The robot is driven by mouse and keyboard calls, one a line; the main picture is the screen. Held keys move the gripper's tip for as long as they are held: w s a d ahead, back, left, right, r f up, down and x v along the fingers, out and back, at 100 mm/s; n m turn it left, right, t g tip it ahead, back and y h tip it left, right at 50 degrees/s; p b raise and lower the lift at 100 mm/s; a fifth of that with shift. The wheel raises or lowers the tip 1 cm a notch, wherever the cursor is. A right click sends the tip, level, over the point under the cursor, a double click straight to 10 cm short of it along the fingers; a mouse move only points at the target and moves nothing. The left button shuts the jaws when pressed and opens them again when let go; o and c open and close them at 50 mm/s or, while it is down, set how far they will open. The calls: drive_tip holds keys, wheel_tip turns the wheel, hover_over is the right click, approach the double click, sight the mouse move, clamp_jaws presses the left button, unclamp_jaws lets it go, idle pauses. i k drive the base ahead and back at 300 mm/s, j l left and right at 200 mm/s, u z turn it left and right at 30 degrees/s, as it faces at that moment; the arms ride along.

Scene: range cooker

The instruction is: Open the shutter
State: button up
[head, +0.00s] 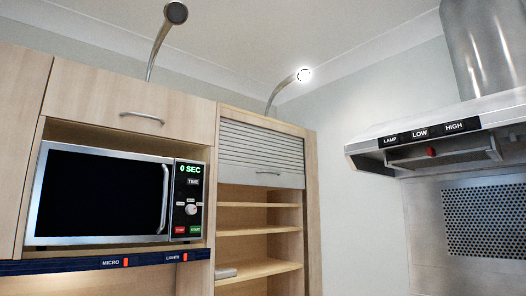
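The shutter (261,153) is a grey slatted roller front in the tall wooden cabinet right of the microwave. It covers the upper part of the cabinet opening. A small handle (268,172) sits on its lower bar. Below that bar the opening is uncovered and wooden shelves (257,232) show. My gripper is not in the head view.
A microwave (103,197) stands in a niche on the left, above a dark strip (75,266) with switches. A range hood (440,130) juts out on the right. Two lamps (176,13) arch above the cabinets. A small grey item (226,272) lies on a lower shelf.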

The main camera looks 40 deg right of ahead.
sight(229, 172)
drive_tip(key=z, duration=0.75)
drive_tip(key=i, duration=0.05)
